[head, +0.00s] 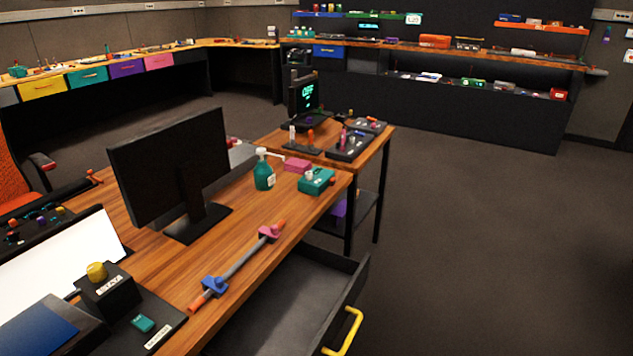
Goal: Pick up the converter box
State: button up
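No label that I can read marks a converter box, so I cannot tell for sure which thing it is. A teal box (316,182) with a small light-coloured part on top sits near the right end of the wooden desk. A smaller pink box (297,165) lies just behind it to the left. A black box with a yellow knob (107,291) and a white label stands at the front left of the desk. My gripper is not in view.
A monitor (168,165), a green pump bottle (264,171) and a long bar with blue and pink clamps (241,262) stand or lie on the desk (135,235). A drawer with a yellow handle (343,332) is open at the front. The floor at right (480,240) is clear.

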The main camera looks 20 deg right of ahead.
aim_at(315, 181)
jog(key=l+u, duration=0.2)
jog(key=l, duration=0.75)
jog(key=l+u, duration=0.15)
jog(key=l, duration=0.8)
jog(key=i+l+u, duration=0.1)
jog(key=l, duration=0.3)
jog(key=i+l, duration=0.1)
jog(key=l, duration=0.3)
jog(key=i, duration=1)
jog(key=j+u, duration=0.05)
